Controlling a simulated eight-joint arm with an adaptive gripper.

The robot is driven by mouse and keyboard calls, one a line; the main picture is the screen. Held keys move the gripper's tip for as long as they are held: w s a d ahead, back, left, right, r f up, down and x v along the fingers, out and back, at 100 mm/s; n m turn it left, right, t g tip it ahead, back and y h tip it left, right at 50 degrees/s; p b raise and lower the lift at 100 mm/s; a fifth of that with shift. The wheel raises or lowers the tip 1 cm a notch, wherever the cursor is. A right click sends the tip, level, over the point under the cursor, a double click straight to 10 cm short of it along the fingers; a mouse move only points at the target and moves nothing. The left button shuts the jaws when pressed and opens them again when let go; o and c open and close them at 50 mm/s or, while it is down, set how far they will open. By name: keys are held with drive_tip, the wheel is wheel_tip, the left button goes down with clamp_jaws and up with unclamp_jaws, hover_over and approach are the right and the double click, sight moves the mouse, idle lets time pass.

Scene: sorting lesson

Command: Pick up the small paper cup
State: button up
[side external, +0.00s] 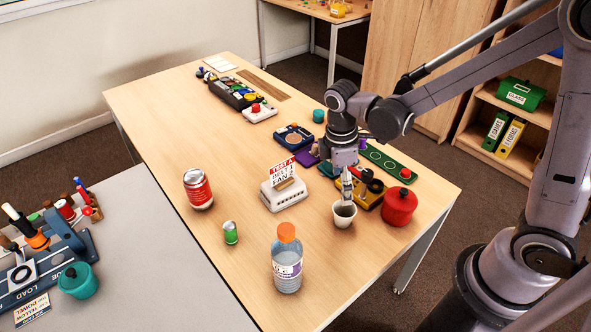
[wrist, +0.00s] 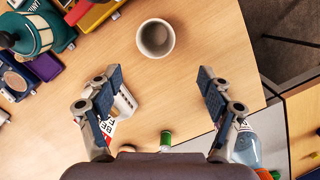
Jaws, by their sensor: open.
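The small paper cup (side external: 344,214) is white and stands upright on the wooden table, near its right part in the side view. In the wrist view the cup (wrist: 155,38) is seen from above, looks empty, and lies beyond the fingertips, slightly left of the midline between them. My gripper (side external: 347,190) is just above and behind the cup's rim in the side view. In the wrist view my gripper (wrist: 156,80) has its two fingers wide apart with nothing between them.
A red pot (side external: 399,207) stands close right of the cup, and a yellow device (side external: 368,193) sits behind it. A water bottle (side external: 287,262), green can (side external: 230,232), red can (side external: 198,188) and white sign box (side external: 283,194) stand left. The table between cup and bottle is clear.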

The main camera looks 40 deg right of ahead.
approach(345, 209)
drive_tip(key=shift+s+a+f, duration=0.75)
drive_tip(key=shift+a+f, duration=0.4)
drive_tip(key=shift+a, duration=0.15)
drive_tip(key=f, duration=0.2)
drive_tip(key=d+f, duration=0.1)
drive_tip(key=shift+d+f, duration=0.25)
drive_tip(key=shift+f, duration=0.15)
drive_tip(key=shift+s+f, duration=0.1)
drive_tip(key=shift+f, duration=0.55)
drive_tip(key=c, duration=0.8)
